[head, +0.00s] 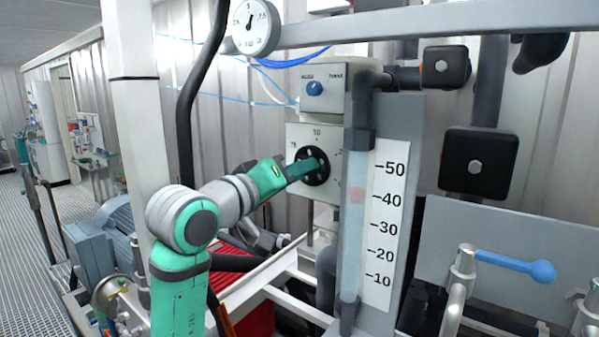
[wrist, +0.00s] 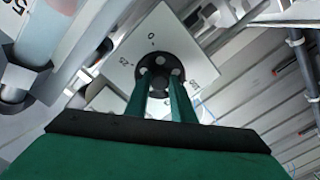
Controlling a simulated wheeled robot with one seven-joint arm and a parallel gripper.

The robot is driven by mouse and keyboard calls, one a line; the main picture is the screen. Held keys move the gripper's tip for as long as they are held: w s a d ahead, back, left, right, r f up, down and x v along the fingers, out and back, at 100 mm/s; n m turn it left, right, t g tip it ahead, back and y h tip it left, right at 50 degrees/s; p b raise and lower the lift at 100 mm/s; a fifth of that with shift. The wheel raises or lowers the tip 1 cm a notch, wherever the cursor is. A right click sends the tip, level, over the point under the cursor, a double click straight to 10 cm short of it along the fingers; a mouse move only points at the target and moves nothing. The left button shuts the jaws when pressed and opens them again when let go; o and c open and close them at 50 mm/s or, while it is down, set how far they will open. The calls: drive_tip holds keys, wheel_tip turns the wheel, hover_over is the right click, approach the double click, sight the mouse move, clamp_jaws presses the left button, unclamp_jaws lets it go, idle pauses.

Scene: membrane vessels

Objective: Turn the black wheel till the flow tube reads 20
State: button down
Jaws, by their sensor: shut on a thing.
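The black wheel (head: 312,166) sits on a pale square dial plate (head: 297,133) in the middle of the head view. It also shows in the wrist view (wrist: 160,62), with light round spots on its face. My gripper (head: 308,168) reaches it from the left, and its two green fingers (wrist: 160,98) are shut on the wheel. Part of the wheel is hidden behind the fingers. The flow tube (head: 354,235) stands upright right of the wheel, beside a scale (head: 385,225) marked 10 to 50. A faint reddish float (head: 357,196) in the tube is level with about 40.
A blue knob (head: 314,88) is on the box above the wheel. A round gauge (head: 250,27) hangs at upper left. A blue-handled valve (head: 520,266) is at lower right. Pipes and a pale frame (head: 280,262) surround the wheel closely.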

drive_tip(key=m, duration=2.4)
drive_tip(key=shift+a, duration=0.1)
drive_tip(key=shift+m, duration=0.4)
drive_tip(key=c, duration=1.5)
unclamp_jaws()
drive_tip(key=shift+r, duration=0.15)
